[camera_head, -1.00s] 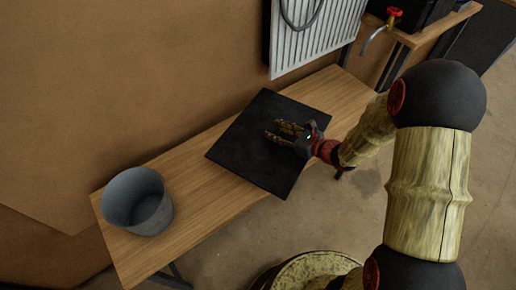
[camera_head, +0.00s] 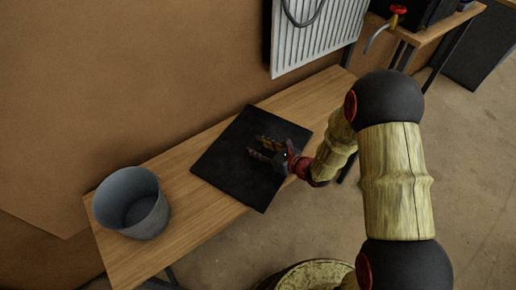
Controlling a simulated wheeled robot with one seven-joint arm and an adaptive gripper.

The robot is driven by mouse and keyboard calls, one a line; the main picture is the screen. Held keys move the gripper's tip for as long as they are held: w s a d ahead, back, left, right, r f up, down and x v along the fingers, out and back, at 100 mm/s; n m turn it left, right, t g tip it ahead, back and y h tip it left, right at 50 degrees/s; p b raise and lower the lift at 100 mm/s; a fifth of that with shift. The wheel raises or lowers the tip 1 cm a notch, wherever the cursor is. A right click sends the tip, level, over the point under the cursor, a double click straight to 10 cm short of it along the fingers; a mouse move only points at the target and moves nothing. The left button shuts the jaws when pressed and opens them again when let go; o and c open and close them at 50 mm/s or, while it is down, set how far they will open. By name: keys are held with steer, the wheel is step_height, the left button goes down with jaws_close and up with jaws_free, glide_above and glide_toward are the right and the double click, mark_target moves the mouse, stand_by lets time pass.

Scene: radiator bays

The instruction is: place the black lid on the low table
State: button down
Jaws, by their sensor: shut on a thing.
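The black lid (camera_head: 225,165) is a flat, dark square in the middle of the low table (camera_head: 180,235), a long wooden top along the wall. Its near corner juts past the table's front edge. My gripper (camera_head: 260,147) reaches in from the right over the lid and is shut on it. The hold itself is hard to make out, dark on dark. I cannot tell whether the lid touches the tabletop or is held just above it.
A grey bucket (camera_head: 131,203) stands on the table's left end, with bare wood between it and the lid. A white radiator (camera_head: 312,45) hangs above the table's far end. A red-handled tap (camera_head: 397,11) is by another bench at upper right.

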steer(key=shift+r, duration=0.15)
steer(key=c, duration=1.2)
jaws_free()
steer(key=shift+f, duration=0.2)
